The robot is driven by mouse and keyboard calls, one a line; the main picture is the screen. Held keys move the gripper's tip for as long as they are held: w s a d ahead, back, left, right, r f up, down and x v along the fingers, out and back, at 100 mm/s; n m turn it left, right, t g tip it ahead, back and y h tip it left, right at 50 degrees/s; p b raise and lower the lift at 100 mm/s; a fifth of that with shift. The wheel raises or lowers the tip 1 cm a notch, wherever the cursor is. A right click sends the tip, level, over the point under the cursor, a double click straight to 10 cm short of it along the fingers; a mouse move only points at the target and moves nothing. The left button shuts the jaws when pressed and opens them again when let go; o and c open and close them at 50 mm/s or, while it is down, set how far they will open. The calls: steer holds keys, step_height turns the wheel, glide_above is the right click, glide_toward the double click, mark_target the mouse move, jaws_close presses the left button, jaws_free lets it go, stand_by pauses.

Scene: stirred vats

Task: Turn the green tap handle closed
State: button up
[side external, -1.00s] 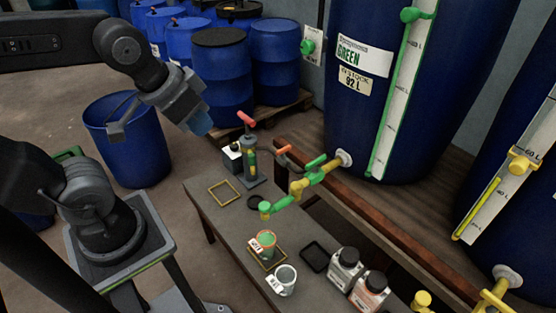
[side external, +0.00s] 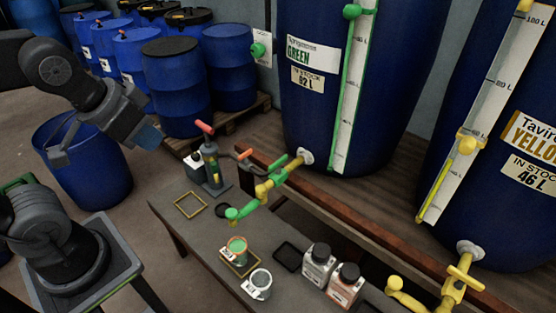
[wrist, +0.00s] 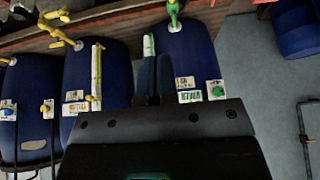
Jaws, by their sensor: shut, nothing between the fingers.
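The green tap handle (side external: 287,168) sits on the yellow pipe (side external: 263,190) that leaves the green-labelled blue vat (side external: 318,100). It appears to lie roughly along the pipe, though its exact angle is hard to tell. The pipe ends in a green spout (side external: 238,213). The green tap (wrist: 173,12) also shows at the top of the wrist view, partly cut off. My gripper (side external: 150,136) is shut and empty, high at the left, well away from the handle. Its dark fingers (wrist: 152,78) are together in the wrist view.
Below the spout, a green-filled cup (side external: 237,246) stands in a yellow frame on the bench, with a white cup (side external: 259,283) nearby. A pump with a red handle (side external: 205,127) stands left of the tap. Bottles (side external: 320,265) stand at the right. Yellow tap (side external: 455,285) is further right.

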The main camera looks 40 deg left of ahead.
steer(key=shift+o, duration=1.4)
steer(key=shift+w+r, duration=0.2)
steer(key=shift+w, duration=0.2)
steer(key=o, duration=0.5)
steer(key=shift+g, duration=0.9)
steer(key=w, duration=0.3)
steer(key=w+r, duration=0.1)
steer(key=w, duration=0.6)
steer(key=shift+w+a+r, duration=0.2)
steer(key=shift+w+a, duration=0.1)
steer(key=g, duration=0.4)
glide_above(278, 160)
step_height(278, 160, down, 20)
step_height(278, 160, down, 14)
steer(key=shift+f, duration=0.15)
jaws_close()
